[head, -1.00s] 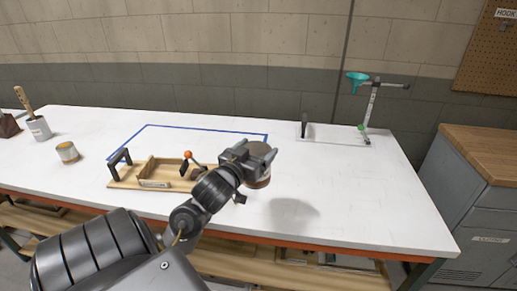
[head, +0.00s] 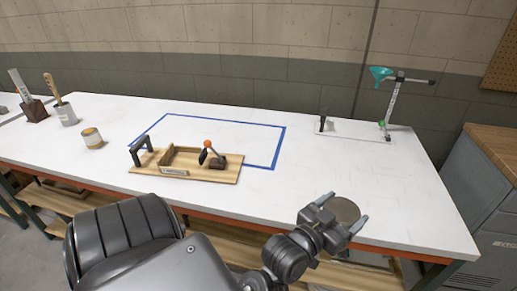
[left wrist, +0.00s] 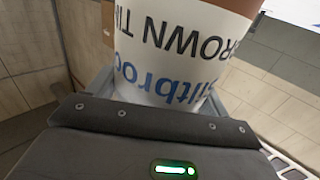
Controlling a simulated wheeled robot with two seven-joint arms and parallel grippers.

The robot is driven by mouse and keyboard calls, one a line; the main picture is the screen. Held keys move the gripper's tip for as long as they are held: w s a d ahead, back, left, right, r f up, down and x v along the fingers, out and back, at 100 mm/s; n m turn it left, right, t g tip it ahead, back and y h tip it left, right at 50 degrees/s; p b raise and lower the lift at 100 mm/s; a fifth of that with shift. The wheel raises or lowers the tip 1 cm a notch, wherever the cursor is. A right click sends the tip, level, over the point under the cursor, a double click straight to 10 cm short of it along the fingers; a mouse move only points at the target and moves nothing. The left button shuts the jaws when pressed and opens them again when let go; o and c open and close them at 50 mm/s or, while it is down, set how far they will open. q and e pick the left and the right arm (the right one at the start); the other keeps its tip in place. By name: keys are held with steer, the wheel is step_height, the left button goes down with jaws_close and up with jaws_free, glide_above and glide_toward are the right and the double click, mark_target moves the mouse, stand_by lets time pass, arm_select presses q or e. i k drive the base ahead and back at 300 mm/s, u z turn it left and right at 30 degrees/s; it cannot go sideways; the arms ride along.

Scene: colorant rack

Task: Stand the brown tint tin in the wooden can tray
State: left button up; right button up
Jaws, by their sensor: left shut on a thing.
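My left gripper (head: 343,222) is shut on the brown tint tin (head: 346,208), near the front edge of the white bench at right. In the head view only the tin's round top shows between the fingers. In the left wrist view the tin (left wrist: 172,45) fills the top middle, with a white label whose "BROWN" lettering is upside down, and a brown band above it. The wooden can tray (head: 222,172), a pale board with a black handle, low wooden walls and an orange-knobbed lever, lies left of the gripper, clear of it. My right gripper is out of view.
A blue tape outline (head: 284,145) lies behind the tray. A stand with a teal funnel (head: 381,75) is at back right. The bench's right middle is clear.

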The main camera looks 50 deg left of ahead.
mark_target(180, 163)
steer(key=k, duration=0.5)
steer(key=u, duration=0.8)
steer(key=i, duration=0.9)
steer(key=u, duration=0.45)
